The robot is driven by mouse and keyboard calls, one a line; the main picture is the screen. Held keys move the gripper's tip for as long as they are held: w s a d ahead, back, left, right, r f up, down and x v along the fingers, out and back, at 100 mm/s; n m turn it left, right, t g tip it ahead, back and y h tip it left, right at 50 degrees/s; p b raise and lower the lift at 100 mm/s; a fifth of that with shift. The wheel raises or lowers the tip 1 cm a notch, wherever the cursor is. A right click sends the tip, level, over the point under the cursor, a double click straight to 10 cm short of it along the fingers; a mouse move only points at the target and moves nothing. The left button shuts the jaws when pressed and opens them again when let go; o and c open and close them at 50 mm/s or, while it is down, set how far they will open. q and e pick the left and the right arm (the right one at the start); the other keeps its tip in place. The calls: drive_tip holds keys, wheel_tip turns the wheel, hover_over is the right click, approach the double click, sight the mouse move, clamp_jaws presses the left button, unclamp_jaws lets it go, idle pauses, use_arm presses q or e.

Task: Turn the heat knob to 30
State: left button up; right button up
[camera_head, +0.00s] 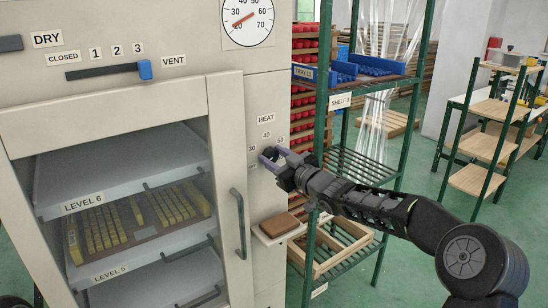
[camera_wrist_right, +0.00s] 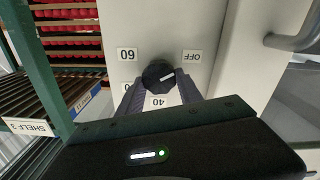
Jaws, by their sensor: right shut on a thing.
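The heat knob (camera_wrist_right: 157,73) is a dark round knob on the cabinet's light panel, below the HEAT label (camera_head: 266,119) in the head view. Labels including 30 (camera_head: 252,148), 40 (camera_head: 266,135) and OFF (camera_wrist_right: 192,56) stand around it. My right gripper (camera_head: 268,157) reaches it from the right and is shut on it, with a purple finger on each side in the right wrist view. There, the knob's white line points right, toward the gap between OFF and the right-hand finger. That finger hides the 30 label. My left gripper is out of view.
The cabinet door handle (camera_head: 240,222) is left of the knob. A small ledge with a brown block (camera_head: 279,225) lies below. A green shelf rack (camera_head: 323,90) stands close on the right. A blue slider (camera_head: 145,69) sits near VENT.

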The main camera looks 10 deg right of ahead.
drive_tip(key=shift+c, duration=0.4)
drive_tip(key=shift+r+m+p, duration=0.15)
drive_tip(key=shift+m+p, duration=0.85)
drive_tip(key=shift+p, duration=0.1)
drive_tip(key=m+p, duration=0.2)
drive_tip(key=m, duration=0.1)
drive_tip(key=shift+d+p, duration=0.15)
drive_tip(key=shift+p, duration=0.25)
drive_tip(key=m+p, duration=0.2)
drive_tip(key=m, duration=0.1)
drive_tip(key=shift+d+m, duration=0.1)
drive_tip(key=shift+m, duration=0.3)
drive_tip(key=shift+w+f+m+p, duration=0.15)
drive_tip(key=shift+m+p, duration=0.35)
drive_tip(key=shift+m, duration=1.1)
drive_tip(key=o, duration=1.4)
drive_tip(key=shift+c, duration=0.2)
drive_tip(key=shift+f, duration=0.1)
